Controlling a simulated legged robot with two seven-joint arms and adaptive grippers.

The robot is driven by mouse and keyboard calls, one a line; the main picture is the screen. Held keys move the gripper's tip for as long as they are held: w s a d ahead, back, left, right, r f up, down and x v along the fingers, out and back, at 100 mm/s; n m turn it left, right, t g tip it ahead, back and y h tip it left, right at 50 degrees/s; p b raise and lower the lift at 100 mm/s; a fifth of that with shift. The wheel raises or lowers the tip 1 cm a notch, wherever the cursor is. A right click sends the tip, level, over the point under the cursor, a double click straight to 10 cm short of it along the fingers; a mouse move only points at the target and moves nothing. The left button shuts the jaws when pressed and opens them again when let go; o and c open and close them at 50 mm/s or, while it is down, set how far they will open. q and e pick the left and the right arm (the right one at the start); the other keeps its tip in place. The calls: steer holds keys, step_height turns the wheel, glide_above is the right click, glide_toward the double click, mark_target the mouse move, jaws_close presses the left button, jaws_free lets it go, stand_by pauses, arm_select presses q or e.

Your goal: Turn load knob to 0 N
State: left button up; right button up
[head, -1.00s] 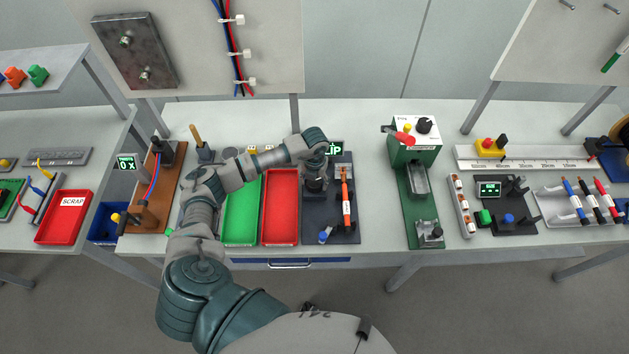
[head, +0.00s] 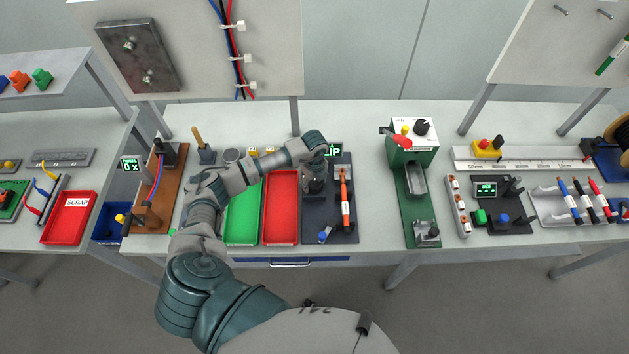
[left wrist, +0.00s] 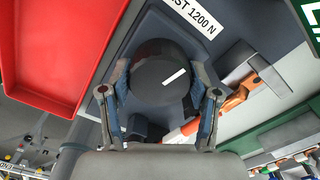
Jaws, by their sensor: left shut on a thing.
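The load knob (left wrist: 155,72) is a round, dark grey knob with a white pointer line in the left wrist view. My left gripper (left wrist: 159,92) is shut on it, with one finger on each side. A label (left wrist: 192,14) ending in "ST 1200 N" shows beside the knob. The zero mark of the scale is not visible. In the head view my left gripper (head: 316,174) is over the dark test fixture (head: 345,230), and hides most of the knob. A green-lit display (head: 334,150) ending in "IP" is partly covered by my arm. My right gripper is not in view.
A red tray (head: 281,208) and a green tray (head: 243,213) lie left of the fixture. An orange-handled tool (head: 346,197) and a blue knob (head: 323,237) are on the fixture. A green press-like device (head: 411,155) stands to the right, with bare table between.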

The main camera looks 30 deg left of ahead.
arm_select(q)
steer(key=shift+w+a+r+n+p, duration=0.1)
steer(key=shift+r+n+p, duration=0.1)
steer(key=shift+n, duration=0.35)
steer(key=shift+w+a+r+n+p, duration=0.1)
steer(key=shift+n+p, duration=0.05)
steer(key=shift+n, duration=0.4)
steer(key=o, duration=1.2)
steer(key=shift+f, duration=0.1)
steer(key=shift+c, duration=0.2)
steer(key=shift+f, duration=0.15)
step_height(320, 180, up, 12)
